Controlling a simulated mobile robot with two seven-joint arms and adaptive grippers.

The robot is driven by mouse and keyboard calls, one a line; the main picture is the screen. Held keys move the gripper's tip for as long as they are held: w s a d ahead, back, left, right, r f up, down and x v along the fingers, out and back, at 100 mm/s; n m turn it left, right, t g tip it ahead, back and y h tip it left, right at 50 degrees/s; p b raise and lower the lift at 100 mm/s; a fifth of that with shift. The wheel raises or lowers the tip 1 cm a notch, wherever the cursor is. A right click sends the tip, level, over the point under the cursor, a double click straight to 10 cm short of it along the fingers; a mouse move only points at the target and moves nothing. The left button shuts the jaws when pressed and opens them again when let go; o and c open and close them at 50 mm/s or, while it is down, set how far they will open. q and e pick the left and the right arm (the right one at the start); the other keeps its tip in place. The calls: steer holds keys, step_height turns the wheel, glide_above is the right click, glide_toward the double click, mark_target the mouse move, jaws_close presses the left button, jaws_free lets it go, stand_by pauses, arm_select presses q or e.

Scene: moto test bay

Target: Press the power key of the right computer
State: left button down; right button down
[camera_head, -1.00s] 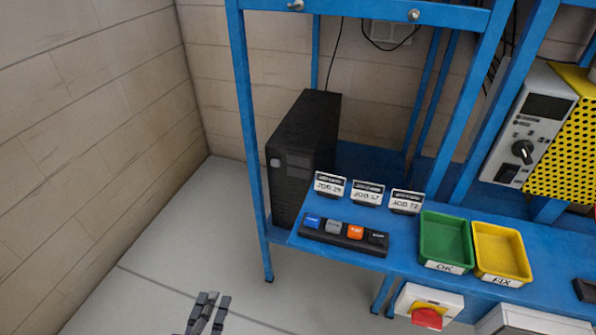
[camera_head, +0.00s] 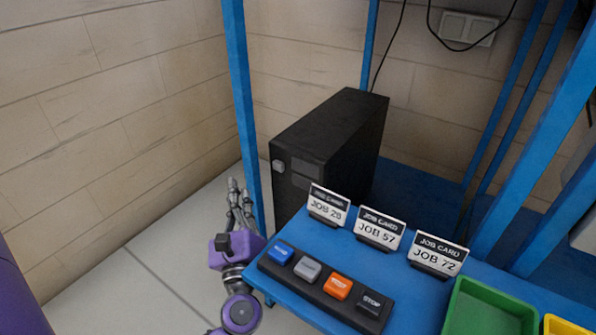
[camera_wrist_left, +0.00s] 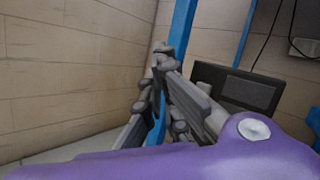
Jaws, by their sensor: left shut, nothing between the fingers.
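One black computer tower (camera_head: 335,140) stands at the left end of the blue bench, behind the job cards. A small light grey round key (camera_head: 278,166) is on its front, near the upper left edge. I see no second computer. My left gripper (camera_head: 234,186) is shut and empty. It points up beside the blue front post, left of and lower than the key in the picture, apart from it. In the left wrist view, the gripper (camera_wrist_left: 160,52) is beside the blue post, with the dark tower (camera_wrist_left: 238,86) partly behind it; the key cannot be made out there. My right gripper is not in view.
The blue post (camera_head: 241,90) stands between my left gripper and the tower's front. Job cards (camera_head: 380,228), a button strip (camera_head: 325,287) and a green tray (camera_head: 490,310) occupy the bench. Left of the post is open floor (camera_head: 150,260) beside a wall.

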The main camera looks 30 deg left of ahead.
mark_target(279, 166)
arm_select(q)
steer(key=w, duration=0.9)
steer(key=shift+d+n, duration=0.3)
stand_by(0.3)
steer(key=shift+w, duration=0.15)
stand_by(1.2)
steer(key=shift+w, duration=0.35)
steer(key=shift+w+d+b, duration=0.1)
steer(key=shift+w+b, duration=0.3)
steer(key=shift+w, duration=0.1)
stand_by(0.6)
steer(key=shift+s, duration=0.95)
steer(key=shift+s, duration=0.1)
